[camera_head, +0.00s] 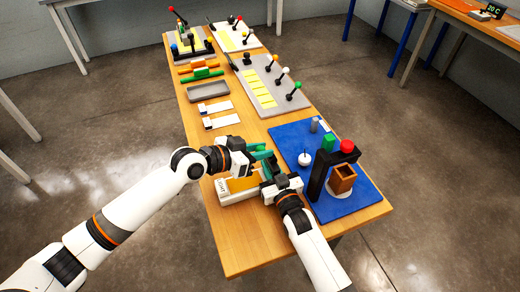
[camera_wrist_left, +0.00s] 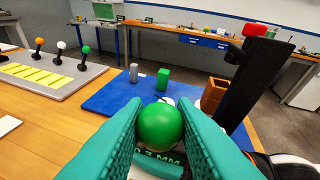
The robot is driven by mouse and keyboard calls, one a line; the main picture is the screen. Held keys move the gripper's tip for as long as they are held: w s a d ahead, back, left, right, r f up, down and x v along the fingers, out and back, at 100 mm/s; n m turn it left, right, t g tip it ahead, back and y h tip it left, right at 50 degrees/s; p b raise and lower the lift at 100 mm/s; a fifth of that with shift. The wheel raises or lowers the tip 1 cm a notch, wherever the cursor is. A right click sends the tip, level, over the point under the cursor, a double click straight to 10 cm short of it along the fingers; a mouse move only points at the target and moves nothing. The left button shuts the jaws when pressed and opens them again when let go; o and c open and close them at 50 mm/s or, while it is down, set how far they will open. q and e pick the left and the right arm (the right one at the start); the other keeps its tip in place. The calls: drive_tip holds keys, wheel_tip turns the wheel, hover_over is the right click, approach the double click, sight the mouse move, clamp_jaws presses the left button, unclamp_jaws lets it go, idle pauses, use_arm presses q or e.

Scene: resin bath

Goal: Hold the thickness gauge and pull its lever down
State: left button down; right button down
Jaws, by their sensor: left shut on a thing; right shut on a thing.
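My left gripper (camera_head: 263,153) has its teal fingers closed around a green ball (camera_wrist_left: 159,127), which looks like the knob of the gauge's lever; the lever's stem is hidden. In the left wrist view the thickness gauge's display (camera_wrist_left: 158,157) shows just below the ball, reading about 0.3 MM, partly covered by the fingers. My right gripper (camera_head: 267,178) is just in front of the left one and is shut, seemingly on the gauge's body. The arms hide most of the gauge in the head view.
To the right, a blue mat (camera_head: 357,199) carries a black post with a red knob (camera_head: 347,146), a brown box (camera_head: 341,180) and a green block (camera_head: 328,142). A grey lever panel (camera_head: 247,77) stands farther back.

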use_arm(q)
drive_tip(key=c, duration=1.2)
unclamp_jaws()
drive_tip(key=shift+c, duration=0.2)
drive_tip(key=v, duration=1.2)
use_arm(e)
drive_tip(key=c, duration=1.2)
unclamp_jaws()
